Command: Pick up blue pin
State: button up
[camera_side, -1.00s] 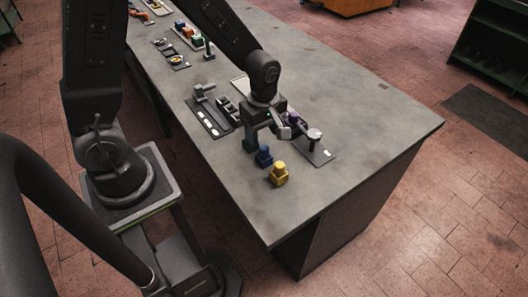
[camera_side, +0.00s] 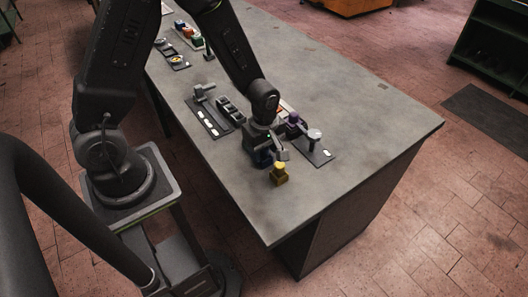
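The blue pin (camera_side: 262,159) stands on the grey table (camera_side: 340,105), partly hidden by my gripper (camera_side: 268,154). My gripper is low over the blue pin, with a light finger showing on its right side. I cannot tell whether the fingers touch the pin or have shut on it. The yellow pin (camera_side: 279,176) stands just in front of the gripper, nearer the table's front edge. The green pin is hidden behind the gripper.
A dark plate with a light-topped post (camera_side: 314,137) and a purple piece (camera_side: 293,124) lies close to the right of the gripper. A dark fixture plate (camera_side: 207,118) lies to the left. The table's right part is clear.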

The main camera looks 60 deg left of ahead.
jog(key=c, duration=0.8)
jog(key=shift+c, duration=0.2)
jog(key=shift+r, duration=0.1)
